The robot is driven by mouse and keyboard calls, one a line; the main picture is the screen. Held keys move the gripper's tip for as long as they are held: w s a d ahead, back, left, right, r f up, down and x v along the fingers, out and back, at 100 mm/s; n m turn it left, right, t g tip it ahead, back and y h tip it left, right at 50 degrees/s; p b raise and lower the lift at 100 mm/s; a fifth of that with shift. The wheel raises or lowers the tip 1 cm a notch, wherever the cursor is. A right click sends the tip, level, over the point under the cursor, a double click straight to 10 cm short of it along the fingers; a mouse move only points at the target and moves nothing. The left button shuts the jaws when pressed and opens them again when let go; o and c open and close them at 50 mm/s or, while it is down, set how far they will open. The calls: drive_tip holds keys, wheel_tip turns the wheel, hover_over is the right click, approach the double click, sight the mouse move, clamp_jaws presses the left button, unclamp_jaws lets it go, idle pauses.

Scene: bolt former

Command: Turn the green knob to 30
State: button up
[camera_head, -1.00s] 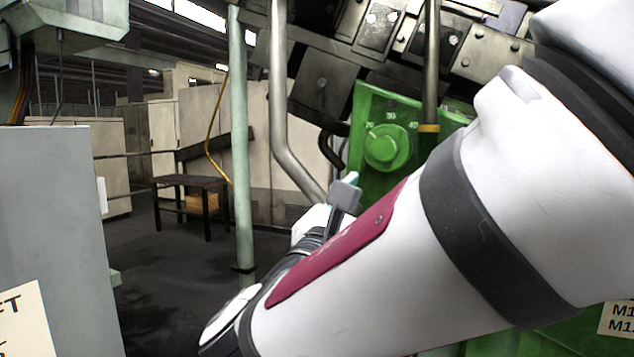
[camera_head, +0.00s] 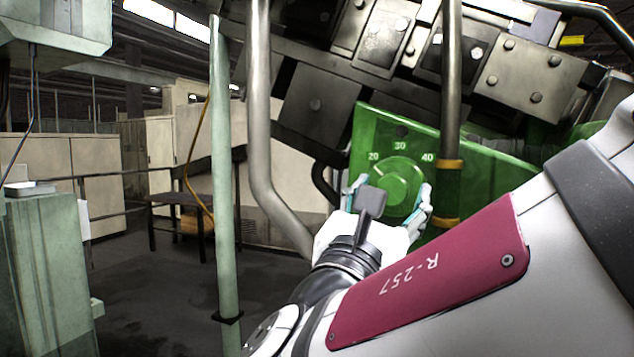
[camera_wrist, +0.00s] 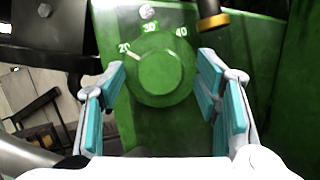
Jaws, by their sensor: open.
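The green knob (camera_head: 398,184) sits on a green panel (camera_head: 372,128) marked 20, 30 and 40. In the wrist view the knob (camera_wrist: 163,72) has a pale pointer line at its upper left, directed near the 20 mark. My gripper (camera_head: 388,200) is open in front of the panel. In the wrist view its teal-padded fingers (camera_wrist: 163,95) stand on the left and right of the knob, with a visible gap at the right; whether the left finger touches it I cannot tell. The knob's lower left is partly hidden in the head view by my wrist.
A vertical metal pipe with a yellow band (camera_head: 448,190) stands just right of the knob. A bent grey pipe (camera_head: 262,130) and a pale green post (camera_head: 222,170) stand to the left. Dark metal blocks (camera_head: 385,40) lie above the panel. Open floor (camera_head: 150,290) shows at lower left.

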drive_tip(key=shift+w+d+r, duration=0.2)
drive_tip(key=shift+w+d, duration=0.05)
drive_tip(key=shift+w, duration=0.15)
drive_tip(key=c, duration=1.1)
drive_tip(key=shift+c, duration=0.2)
drive_tip(key=shift+m, duration=0.4)
drive_tip(key=shift+a+m+g+h+b, duration=0.1)
drive_tip(key=shift+m+g+h+b, duration=0.3)
drive_tip(key=shift+m+g+b, duration=0.95)
drive_tip(key=shift+d+m+g+h+b, duration=0.1)
drive_tip(key=shift+m+g+h+b, duration=0.3)
drive_tip(key=shift+m, duration=1.85)
drive_tip(key=shift+a+m+g+h+b, duration=0.1)
drive_tip(key=shift+m+g+h+b, duration=0.45)
drive_tip(key=shift+m+b, duration=0.95)
drive_tip(key=shift+r+m+p, duration=0.1)
drive_tip(key=shift+m+p, duration=0.2)
drive_tip(key=shift+m, duration=0.2)
